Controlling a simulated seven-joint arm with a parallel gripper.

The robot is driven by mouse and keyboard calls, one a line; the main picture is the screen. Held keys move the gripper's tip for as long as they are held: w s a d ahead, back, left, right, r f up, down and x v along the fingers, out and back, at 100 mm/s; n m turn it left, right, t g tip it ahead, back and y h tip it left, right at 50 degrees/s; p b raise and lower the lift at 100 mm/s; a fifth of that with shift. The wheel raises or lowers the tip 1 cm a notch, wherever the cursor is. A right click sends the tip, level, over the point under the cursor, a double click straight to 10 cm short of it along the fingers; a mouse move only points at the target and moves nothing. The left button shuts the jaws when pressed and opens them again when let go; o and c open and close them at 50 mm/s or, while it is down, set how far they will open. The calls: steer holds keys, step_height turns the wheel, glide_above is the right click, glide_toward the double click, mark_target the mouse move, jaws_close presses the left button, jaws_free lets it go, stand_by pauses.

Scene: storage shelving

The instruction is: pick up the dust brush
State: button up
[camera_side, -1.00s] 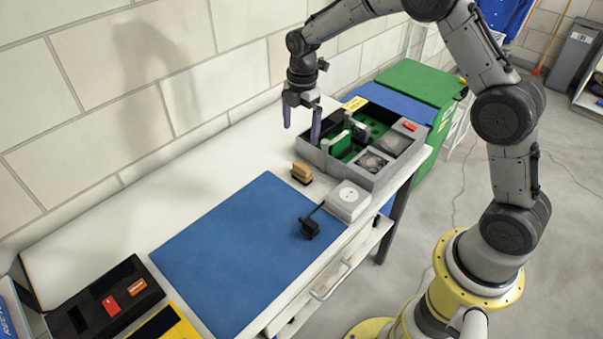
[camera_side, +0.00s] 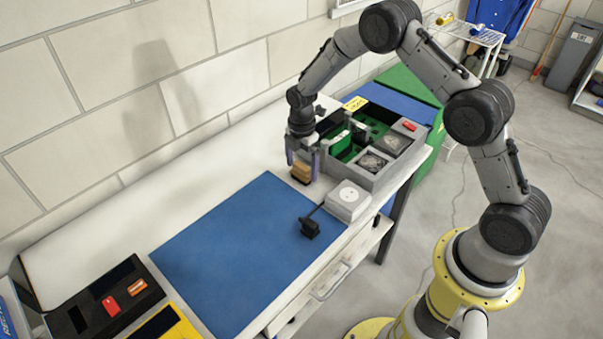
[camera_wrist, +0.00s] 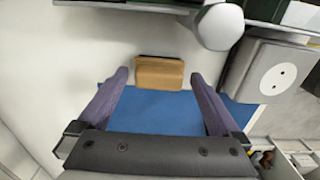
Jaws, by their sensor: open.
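The dust brush (camera_side: 301,173), a small tan wooden block with a dark edge, sits on the white bench between the blue mat and the grey parts tray. It also shows in the wrist view (camera_wrist: 160,74), just beyond the fingertips and roughly centred between them. My gripper (camera_side: 302,165) is open and empty, pointing down right at the brush, with one finger to each side in the side view. In the wrist view my gripper (camera_wrist: 159,76) has its two purple fingers spread wider than the brush. I cannot tell whether either finger touches it.
The grey tray (camera_side: 376,179) with green boards and fans stands close to the right. A white socket box (camera_side: 348,198) with a black plug (camera_side: 310,228) is near the brush. A block wall runs behind the bench.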

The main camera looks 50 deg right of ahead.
steer(key=shift+f, duration=1.3)
steer(key=c, duration=1.2)
steer(key=shift+r, duration=0.1)
steer(key=shift+w+r, duration=0.1)
steer(key=shift+r, duration=0.45)
step_height(320, 180, up, 2)
steer(key=shift+r, duration=0.2)
steer(key=s+r, duration=0.9)
steer(key=s, duration=0.5)
steer(key=shift+a+r, duration=0.2)
steer(key=shift+a, duration=0.2)
